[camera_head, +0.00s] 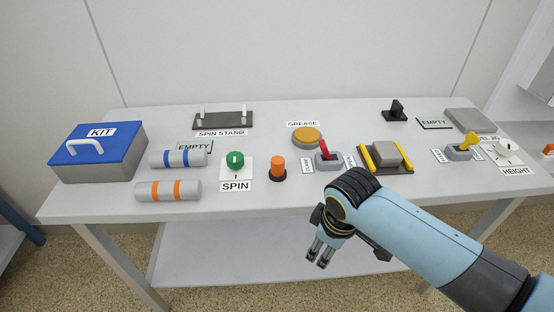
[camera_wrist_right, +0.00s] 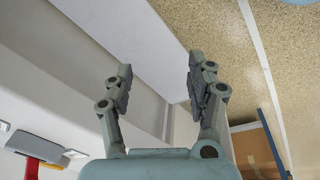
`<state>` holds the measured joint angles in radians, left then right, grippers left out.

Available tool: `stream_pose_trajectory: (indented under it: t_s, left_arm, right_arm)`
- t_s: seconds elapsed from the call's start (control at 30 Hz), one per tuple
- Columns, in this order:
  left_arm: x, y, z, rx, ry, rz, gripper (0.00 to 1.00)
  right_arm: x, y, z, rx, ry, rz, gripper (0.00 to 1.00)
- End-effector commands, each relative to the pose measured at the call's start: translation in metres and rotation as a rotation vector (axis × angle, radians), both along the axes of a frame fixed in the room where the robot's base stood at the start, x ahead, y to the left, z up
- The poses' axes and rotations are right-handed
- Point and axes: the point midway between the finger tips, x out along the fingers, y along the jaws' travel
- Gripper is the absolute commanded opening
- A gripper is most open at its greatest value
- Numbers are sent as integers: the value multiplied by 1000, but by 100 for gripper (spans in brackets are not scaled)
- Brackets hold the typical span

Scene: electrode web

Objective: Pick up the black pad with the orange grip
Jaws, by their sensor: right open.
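The black pad with the orange grip (camera_head: 278,165) stands upright on the table, right of the green SPIN knob. Its round black base rests on the tabletop and the orange grip points up. My right gripper (camera_head: 318,257) is in front of the table's front edge, lower in the picture and right of the pad, apart from it. In the right wrist view the right gripper (camera_wrist_right: 160,75) has its two fingers spread with nothing between them. The pad is not seen in that view. My left gripper is not in view.
On the table (camera_head: 240,200) the green SPIN knob (camera_head: 235,160) is left of the pad and the red-levered switch (camera_head: 326,155) is right of it. A yellow GREASE disc (camera_head: 307,137) lies behind. Orange-banded (camera_head: 167,190) and blue-banded rolls (camera_head: 178,158) lie near the blue-lidded KIT box (camera_head: 98,160).

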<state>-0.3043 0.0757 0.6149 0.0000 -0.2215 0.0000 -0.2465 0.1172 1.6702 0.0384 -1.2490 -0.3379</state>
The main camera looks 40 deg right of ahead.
Motion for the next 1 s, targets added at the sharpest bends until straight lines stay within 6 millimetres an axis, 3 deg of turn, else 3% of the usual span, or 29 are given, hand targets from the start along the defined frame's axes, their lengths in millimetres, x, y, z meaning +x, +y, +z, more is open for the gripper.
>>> stream_pose_trajectory:
  t_s: [0.03, 0.2, 0.3, 0.57, 0.8, 0.9, 1.0]
  left_arm:
    - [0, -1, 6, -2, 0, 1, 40]
    - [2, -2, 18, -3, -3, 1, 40]
    - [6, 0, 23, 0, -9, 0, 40]
    - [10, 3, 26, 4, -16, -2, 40]
    - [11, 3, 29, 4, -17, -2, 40]
    - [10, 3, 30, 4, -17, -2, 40]
    - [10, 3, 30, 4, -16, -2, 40]
  right_arm:
    - [7, 1, 24, -2, -9, 17, 57]
    - [23, 6, 92, -14, -14, 96, 57]
    - [44, 6, 121, -28, 9, 202, 57]
    - [102, 0, 140, -41, 93, 480, 57]
    - [157, -6, 172, -29, 157, 754, 57]
    - [173, -8, 186, -18, 176, 852, 57]
    - [180, -8, 187, -10, 189, 902, 57]
